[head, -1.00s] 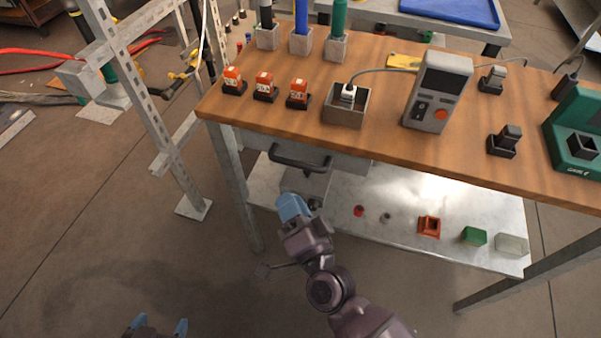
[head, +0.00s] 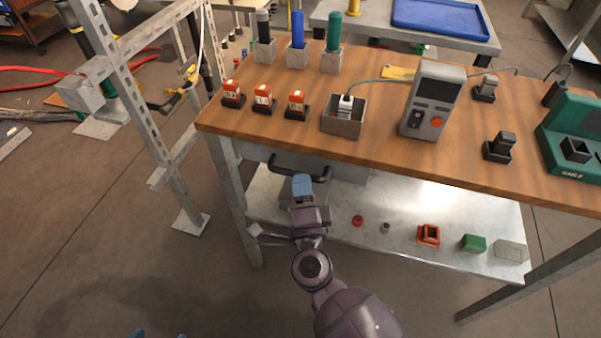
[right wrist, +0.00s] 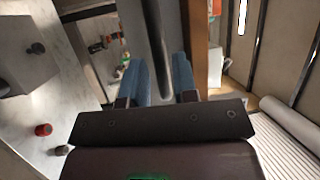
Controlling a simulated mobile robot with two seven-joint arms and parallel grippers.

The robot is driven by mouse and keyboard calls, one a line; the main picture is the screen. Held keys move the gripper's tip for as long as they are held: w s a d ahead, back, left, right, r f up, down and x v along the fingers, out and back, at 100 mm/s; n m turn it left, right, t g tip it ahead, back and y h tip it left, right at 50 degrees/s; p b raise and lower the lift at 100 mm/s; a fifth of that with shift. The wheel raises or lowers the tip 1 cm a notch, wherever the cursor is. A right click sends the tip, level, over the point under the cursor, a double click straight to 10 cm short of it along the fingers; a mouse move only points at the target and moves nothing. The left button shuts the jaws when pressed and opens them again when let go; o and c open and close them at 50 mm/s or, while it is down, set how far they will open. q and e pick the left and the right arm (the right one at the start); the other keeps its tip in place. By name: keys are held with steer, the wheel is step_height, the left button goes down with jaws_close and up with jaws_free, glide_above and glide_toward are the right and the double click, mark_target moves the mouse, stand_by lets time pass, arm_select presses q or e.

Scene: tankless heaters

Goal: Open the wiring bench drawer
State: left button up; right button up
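The wiring bench (head: 390,150) has a grey drawer (head: 352,172) under its wooden top, with a dark bar handle (head: 285,166) on its front. The drawer looks pushed in. My right gripper (head: 302,182) is at the handle, pointing toward the drawer front. In the right wrist view, the dark handle bar (right wrist: 155,35) runs between the two blue fingers of the right gripper (right wrist: 160,75), which are apart with gaps showing beside the bar. My left gripper (head: 158,334) shows only as two separated blue fingertips at the bottom edge, far from the bench.
A metal lower shelf (head: 400,240) holds small parts, including an orange block (head: 428,235) and a green block (head: 473,242). A bench leg (head: 232,200) and a perforated metal frame (head: 135,110) stand left of the drawer. The floor in front is open.

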steer(key=shift+x, duration=1.6)
steer(key=shift+c, duration=0.4)
jaws_close()
